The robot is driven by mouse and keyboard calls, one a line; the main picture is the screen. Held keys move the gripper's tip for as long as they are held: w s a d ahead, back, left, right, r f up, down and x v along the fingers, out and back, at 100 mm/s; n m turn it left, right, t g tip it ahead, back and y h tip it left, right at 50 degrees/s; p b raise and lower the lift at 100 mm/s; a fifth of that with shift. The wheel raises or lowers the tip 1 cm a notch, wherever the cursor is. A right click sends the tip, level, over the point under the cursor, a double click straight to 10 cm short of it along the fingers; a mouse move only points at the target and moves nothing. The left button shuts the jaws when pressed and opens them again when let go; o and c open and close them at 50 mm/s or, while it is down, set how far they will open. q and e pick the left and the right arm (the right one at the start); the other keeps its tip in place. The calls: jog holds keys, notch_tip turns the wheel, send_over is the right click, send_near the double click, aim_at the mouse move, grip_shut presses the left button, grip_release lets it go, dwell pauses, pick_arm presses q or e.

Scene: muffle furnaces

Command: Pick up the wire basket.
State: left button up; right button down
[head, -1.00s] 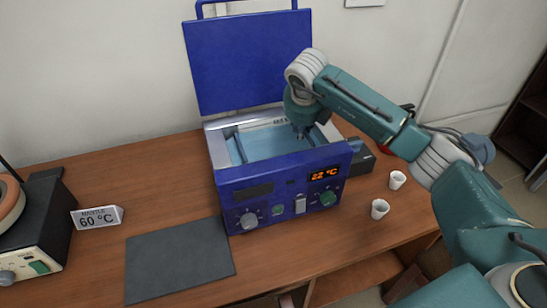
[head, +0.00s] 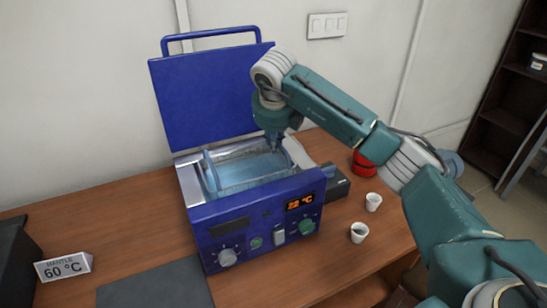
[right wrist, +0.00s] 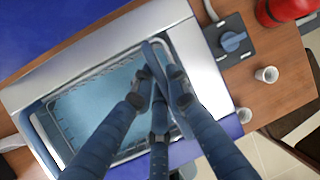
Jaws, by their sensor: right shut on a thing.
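The wire basket (head: 211,171) is in the open blue water bath (head: 240,235). Its left end plate stands up near the bath's left rim. In the right wrist view, the basket's far end plate (right wrist: 45,138) and fine wire mesh show over the pale blue bath interior. My right gripper (head: 275,145) points down into the right side of the bath. It also shows in the right wrist view (right wrist: 162,88), its fingers shut on the basket's near end plate. The basket's underside is hard to make out. My left gripper is not in view.
The bath's blue lid (head: 205,95) stands open behind. Two white cups (head: 359,232) stand to the right, with a red object (head: 363,164) and a dark box with a knob (right wrist: 233,41). A grey mat (head: 155,288) and a "60 °C" sign (head: 63,268) are at left.

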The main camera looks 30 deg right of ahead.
notch_tip(320, 180, up, 14)
jog(key=b, duration=0.1)
jog(key=shift+f, duration=0.3)
